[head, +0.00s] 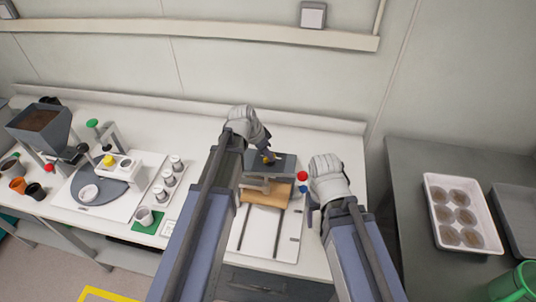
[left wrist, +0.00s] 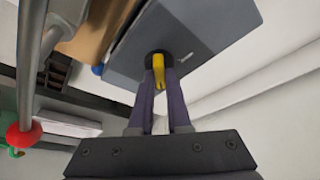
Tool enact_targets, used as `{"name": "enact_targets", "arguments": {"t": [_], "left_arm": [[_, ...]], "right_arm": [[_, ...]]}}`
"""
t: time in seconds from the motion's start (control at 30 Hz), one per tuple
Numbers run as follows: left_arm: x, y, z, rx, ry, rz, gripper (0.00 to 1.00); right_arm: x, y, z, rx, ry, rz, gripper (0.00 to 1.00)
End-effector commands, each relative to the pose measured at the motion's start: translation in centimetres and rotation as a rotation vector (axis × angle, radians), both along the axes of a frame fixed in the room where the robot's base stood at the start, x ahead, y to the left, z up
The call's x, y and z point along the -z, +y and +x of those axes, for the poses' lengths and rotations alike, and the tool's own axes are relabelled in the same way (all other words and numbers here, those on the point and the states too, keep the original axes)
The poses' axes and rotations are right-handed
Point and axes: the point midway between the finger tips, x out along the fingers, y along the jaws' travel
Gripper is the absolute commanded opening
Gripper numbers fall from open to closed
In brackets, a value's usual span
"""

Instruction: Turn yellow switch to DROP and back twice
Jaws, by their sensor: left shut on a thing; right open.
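The yellow switch (left wrist: 158,72) sits on a round black base on the dark grey box in the left wrist view. The two purple-grey fingers of my left gripper (left wrist: 159,80) are closed around it, one on each side. In the head view the yellow switch (head: 268,159) shows as a small spot at the tips of my left gripper (head: 267,154). The grey box (head: 286,161) stands behind a wooden block. Its label is too small to read, so I cannot tell the switch's position. My right gripper (head: 310,193) is open, near the red ball; its fingers are mostly hidden.
A red ball (head: 302,176) on a rod and a wooden block (head: 262,194) belong to the white-based station (head: 262,238). Left on the bench are a hopper (head: 40,125) and several small cups. A white tray of round pots (head: 434,188) lies on the dark table at right.

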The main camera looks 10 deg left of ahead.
Motion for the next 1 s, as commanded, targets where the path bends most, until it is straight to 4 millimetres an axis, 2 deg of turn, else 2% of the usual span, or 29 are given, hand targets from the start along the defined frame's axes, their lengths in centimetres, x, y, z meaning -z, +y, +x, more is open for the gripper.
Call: {"name": "enact_targets", "arguments": {"t": [0.57, 0.77, 1.0], "left_arm": [[0.01, -0.01, -0.07, -0.024, -0.001, 0.001, 0.0], [0.01, -0.11, -0.2, -0.123, -0.001, 0.001, 0.0], [0.01, -0.26, -0.29, -0.331, 0.0, 0.0, 0.0]], "right_arm": [[0.01, 0.0, 0.0, 0.0, 0.0, 0.0, 0.65], [0.01, 0.0, 0.0, 0.0, 0.0, 0.0, 0.65], [0.01, 0.0, 0.0, 0.0, 0.0, 0.0, 0.65]]}}
